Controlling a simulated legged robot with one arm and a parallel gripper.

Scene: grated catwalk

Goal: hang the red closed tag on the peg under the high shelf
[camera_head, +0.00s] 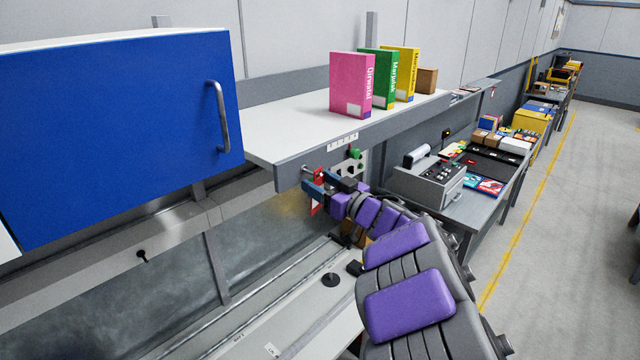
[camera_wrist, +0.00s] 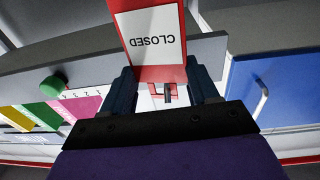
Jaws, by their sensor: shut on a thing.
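The red closed tag (camera_wrist: 154,35) has a white label reading CLOSED, upside down in the wrist view. My gripper (camera_wrist: 161,76) is shut on it, with a dark blue finger on either side. In the head view my gripper (camera_head: 314,186) is at the front edge of the high shelf (camera_head: 270,150), near its left end; a bit of the red tag (camera_head: 314,209) shows below the fingers. A small red and grey part shows between the fingers in the wrist view; I cannot tell whether it is the tag's loop, the peg or both.
A blue cabinet door (camera_head: 110,130) with a metal handle is left of the shelf. A green knob (camera_head: 355,153) is right of my gripper.

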